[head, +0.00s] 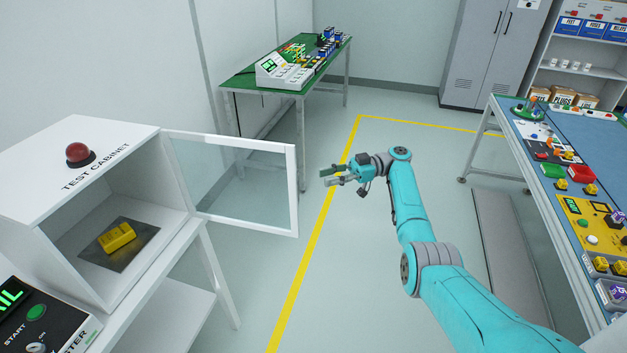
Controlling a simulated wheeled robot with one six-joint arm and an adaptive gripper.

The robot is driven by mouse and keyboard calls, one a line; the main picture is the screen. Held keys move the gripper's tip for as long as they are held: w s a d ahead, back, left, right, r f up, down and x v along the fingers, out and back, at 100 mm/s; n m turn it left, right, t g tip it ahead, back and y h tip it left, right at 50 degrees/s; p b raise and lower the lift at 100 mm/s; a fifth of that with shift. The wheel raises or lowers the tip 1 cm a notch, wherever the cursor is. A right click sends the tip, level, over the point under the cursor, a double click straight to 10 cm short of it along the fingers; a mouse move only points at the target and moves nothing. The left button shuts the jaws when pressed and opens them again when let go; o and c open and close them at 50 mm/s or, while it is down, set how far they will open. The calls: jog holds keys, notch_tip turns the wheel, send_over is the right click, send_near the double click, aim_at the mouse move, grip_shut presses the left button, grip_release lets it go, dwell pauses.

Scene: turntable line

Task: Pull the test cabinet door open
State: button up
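The white test cabinet (120,141) stands at the left with a red dome button on its top. Its glass door (236,182) with a white frame is swung wide open to the right, hinged at the cabinet's far right edge. Inside, a yellow block (117,236) lies on a dark plate. My gripper (327,177) is in the air just right of the door's free edge, apart from it as far as I can tell. Its fingers point left and look parted, with nothing seen between them. The door's handle cannot be made out.
A tester (45,318) with a green display sits front left. A green-topped table (247,82) with electronics stands at the back. A blue-topped workbench (545,186) with parts is at the right. A grey locker (490,50) stands behind. The floor around the yellow line is clear.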

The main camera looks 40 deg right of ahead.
jog(key=shift+v, duration=1.2)
